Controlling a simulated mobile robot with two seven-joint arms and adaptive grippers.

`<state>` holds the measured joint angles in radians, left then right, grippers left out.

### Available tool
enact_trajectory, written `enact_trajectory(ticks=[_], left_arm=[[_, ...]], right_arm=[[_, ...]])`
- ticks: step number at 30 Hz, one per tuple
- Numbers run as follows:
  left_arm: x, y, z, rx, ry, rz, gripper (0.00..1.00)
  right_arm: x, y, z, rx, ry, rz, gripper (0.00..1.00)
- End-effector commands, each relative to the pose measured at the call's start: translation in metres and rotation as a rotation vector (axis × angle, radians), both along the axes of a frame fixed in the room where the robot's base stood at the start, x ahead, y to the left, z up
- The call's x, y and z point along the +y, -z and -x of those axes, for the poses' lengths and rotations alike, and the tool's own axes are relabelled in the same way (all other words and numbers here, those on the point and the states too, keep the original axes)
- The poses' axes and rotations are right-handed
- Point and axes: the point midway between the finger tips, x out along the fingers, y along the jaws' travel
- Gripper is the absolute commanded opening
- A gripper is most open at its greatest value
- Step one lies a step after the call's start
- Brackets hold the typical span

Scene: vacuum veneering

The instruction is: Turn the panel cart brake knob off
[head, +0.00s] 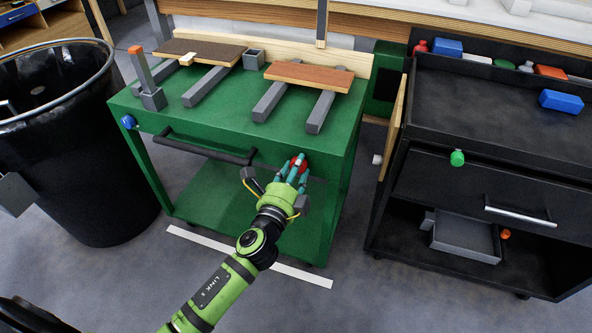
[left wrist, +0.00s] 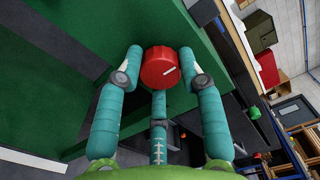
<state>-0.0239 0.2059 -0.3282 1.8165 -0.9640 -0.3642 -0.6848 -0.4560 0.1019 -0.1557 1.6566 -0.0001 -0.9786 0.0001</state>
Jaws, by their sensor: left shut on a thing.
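The green panel cart (head: 230,130) stands in the middle of the head view. Its red brake knob (left wrist: 160,66) sits on the front face near the right corner. The knob's white mark lies nearly level in the left wrist view, on its right half. My left gripper (left wrist: 160,72) has its teal fingers closed around the knob, one on each side and one below. In the head view my left gripper (head: 297,170) hides most of the knob. My right gripper is not in view.
A blue knob (head: 128,122) and a dark handle bar (head: 205,150) are on the cart's front. Two panels rest on bars on top. A black bin (head: 70,150) stands left. A black cart (head: 440,195) with a green knob (head: 457,158) stands close on the right.

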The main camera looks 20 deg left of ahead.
Motion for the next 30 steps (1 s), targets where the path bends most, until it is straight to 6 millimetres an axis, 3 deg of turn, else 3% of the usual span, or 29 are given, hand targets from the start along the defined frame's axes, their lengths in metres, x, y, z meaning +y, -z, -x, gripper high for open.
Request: enact_trajectory(ticks=[20,21,22,23,30], left_arm=[[0.0048,-0.0056,-0.0022,-0.008,-0.010,0.060,0.06],[0.0048,-0.0056,-0.0022,-0.008,-0.010,0.060,0.46],[0.0047,-0.0055,-0.0022,-0.008,-0.010,0.060,0.58],[0.0046,-0.0054,-0.0021,-0.008,-0.009,0.060,0.62],[0.0027,-0.0023,-0.0010,-0.002,-0.005,0.060,0.62]], right_arm=[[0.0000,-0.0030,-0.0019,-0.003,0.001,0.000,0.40],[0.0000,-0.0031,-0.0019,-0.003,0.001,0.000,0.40],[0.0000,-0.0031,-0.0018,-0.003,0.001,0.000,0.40],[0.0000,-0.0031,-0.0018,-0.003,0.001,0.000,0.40],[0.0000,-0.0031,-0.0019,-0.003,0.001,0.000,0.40]])
